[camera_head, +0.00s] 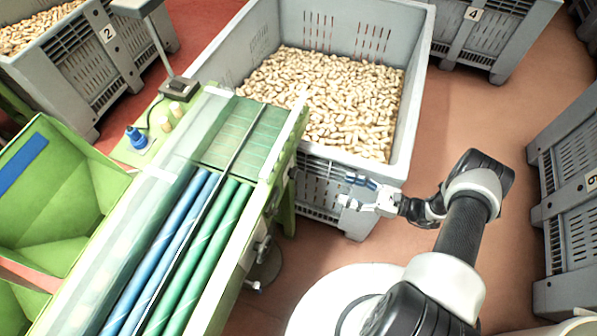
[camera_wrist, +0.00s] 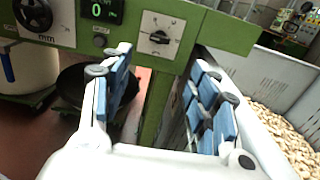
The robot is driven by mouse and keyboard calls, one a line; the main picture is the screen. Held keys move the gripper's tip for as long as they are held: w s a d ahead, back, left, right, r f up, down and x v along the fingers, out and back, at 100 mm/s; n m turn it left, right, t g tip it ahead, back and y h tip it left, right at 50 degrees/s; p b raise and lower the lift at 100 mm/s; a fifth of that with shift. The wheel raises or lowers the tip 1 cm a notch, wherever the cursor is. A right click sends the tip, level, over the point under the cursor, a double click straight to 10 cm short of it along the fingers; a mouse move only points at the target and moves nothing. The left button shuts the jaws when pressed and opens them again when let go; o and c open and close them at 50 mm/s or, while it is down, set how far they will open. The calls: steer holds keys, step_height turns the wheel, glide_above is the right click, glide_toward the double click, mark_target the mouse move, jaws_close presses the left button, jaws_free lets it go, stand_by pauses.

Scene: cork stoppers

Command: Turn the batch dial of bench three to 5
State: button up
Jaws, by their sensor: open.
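A dark dial (camera_wrist: 158,37) sits on a pale square plate with marks around it, on the green bench front in the wrist view. The marks are too small to read, so I cannot tell its setting. The bench (camera_head: 250,225) is a green frame with blue and green rollers in the head view; its dial is hidden there. My gripper (camera_head: 350,190) is open and empty beside the bench's right side. In the wrist view my gripper (camera_wrist: 163,88) has its blue-padded fingers spread below the dial, apart from it.
A display (camera_wrist: 101,11) reading 0 and a larger knob (camera_wrist: 33,14) marked mm are left of the dial. A grey crate (camera_head: 399,140) of corks stands close beside the bench and my gripper. Crates numbered 2, 4 and 6 stand around; red floor lies open at right.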

glide_toward(293, 173)
steer(key=x, duration=0.8)
steer(key=shift+w+f, duration=0.25)
steer(key=shift+f, duration=0.05)
steer(key=shift+b, duration=0.3)
steer(key=c, duration=1.1)
